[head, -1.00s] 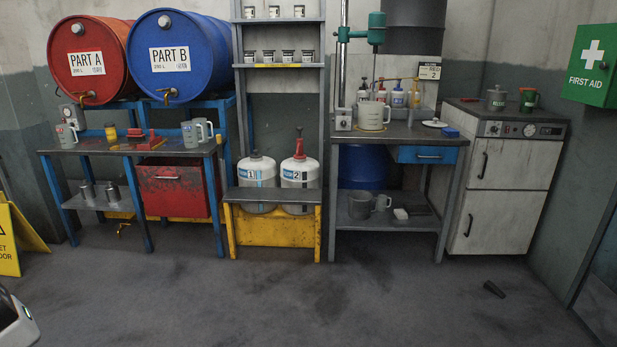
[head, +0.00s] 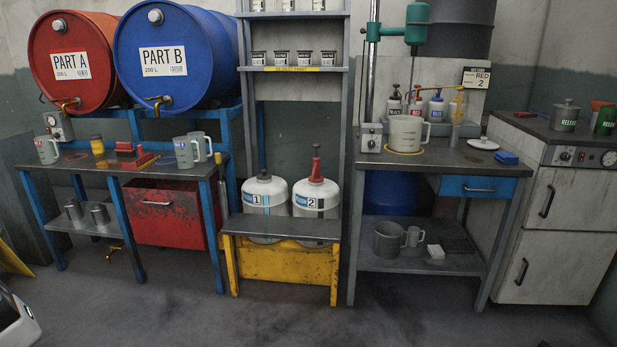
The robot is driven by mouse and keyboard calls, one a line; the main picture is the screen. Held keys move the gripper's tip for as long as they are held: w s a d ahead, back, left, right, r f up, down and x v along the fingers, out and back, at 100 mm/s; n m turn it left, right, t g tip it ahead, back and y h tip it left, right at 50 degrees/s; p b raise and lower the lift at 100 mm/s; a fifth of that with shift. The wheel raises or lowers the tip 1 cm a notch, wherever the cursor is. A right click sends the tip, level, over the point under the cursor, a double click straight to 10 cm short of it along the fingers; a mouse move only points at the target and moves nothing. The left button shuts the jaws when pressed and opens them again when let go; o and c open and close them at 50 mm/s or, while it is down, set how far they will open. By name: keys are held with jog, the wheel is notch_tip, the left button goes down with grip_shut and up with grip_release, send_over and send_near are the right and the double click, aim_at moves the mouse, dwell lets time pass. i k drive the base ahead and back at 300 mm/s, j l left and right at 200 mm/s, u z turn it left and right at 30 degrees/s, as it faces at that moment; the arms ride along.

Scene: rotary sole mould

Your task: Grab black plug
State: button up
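A small dark piece (head: 543,344) shows at the bottom edge on the floor at right, in front of the white cabinet. It is mostly cut off by the frame, and I cannot tell for sure that it is the black plug. No other plug can be made out clearly. My gripper is not in view; only a white and black part of my own body shows at the lower left corner.
A workbench (head: 468,164) with a mixer and bottles stands at centre right, next to a white cabinet (head: 568,228). A yellow stand (head: 280,268) holds two white canisters. A left bench (head: 100,168) carries jugs below two drums. The grey floor (head: 400,315) in front is clear.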

aim_at(264, 176)
jog(key=i+l+u, duration=0.1)
jog(key=i+u, duration=0.3)
jog(key=i, duration=1.5)
jog(key=i+j, duration=0.15)
jog(key=i, duration=0.5)
jog(key=i+z, duration=0.1)
jog(key=i, duration=0.6)
jog(key=i+j, duration=0.2)
jog(key=i, duration=0.5)
